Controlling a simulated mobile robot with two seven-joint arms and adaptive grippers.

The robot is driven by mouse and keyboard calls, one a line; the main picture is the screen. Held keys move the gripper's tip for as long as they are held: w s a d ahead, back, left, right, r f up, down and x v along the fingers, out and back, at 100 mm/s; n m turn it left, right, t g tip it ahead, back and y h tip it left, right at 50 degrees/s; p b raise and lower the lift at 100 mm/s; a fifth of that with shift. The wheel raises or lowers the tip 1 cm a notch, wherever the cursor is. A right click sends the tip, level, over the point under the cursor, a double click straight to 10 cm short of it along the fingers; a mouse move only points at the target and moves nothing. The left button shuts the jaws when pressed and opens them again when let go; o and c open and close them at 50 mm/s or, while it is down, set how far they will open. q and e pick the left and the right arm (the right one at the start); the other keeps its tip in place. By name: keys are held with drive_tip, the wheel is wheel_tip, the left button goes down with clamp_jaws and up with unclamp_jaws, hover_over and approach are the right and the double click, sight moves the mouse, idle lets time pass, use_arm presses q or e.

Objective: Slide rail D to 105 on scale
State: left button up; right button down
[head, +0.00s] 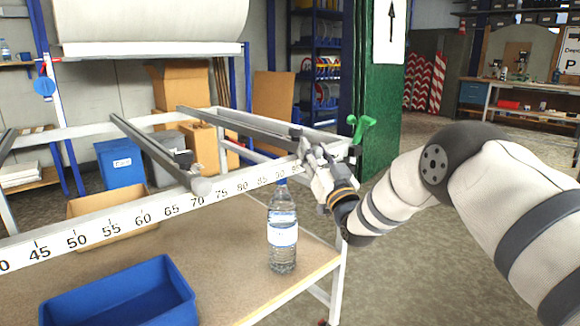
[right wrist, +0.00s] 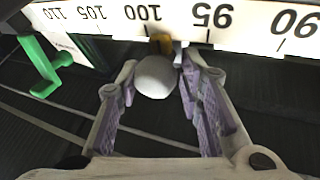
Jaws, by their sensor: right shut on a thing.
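My right gripper (head: 312,165) is at the front end of the right-hand grey rail (head: 240,125), at the frame's white scale bar (head: 110,222). A yellow pointer (right wrist: 160,43) beyond the knob meets the scale (right wrist: 175,18) between 100 and 95, nearer 100. The 105 mark (right wrist: 90,14) is left of it there. No letter is readable on the rail. My left gripper is not in view.
A green clamp (head: 361,128) is at the frame's right corner, beyond 105; it also shows in the wrist view (right wrist: 42,70). Another rail (head: 155,150) ends near 70. A water bottle (head: 282,230) and blue bin (head: 120,295) stand on the table below.

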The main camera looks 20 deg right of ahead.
drive_tip(key=d, duration=0.2)
drive_tip(key=w+d+b, duration=0.2)
drive_tip(key=d, duration=0.1)
drive_tip(key=shift+d+f, duration=0.2)
drive_tip(key=shift+d, duration=0.15)
drive_tip(key=shift+w+d+r, duration=0.1)
drive_tip(key=shift+d+r, duration=0.05)
drive_tip(key=shift+d, duration=0.25)
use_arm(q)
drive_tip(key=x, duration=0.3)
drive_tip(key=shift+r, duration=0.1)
use_arm(e)
drive_tip(key=c, duration=1.2)
unclamp_jaws()
drive_tip(key=v, duration=1.2)
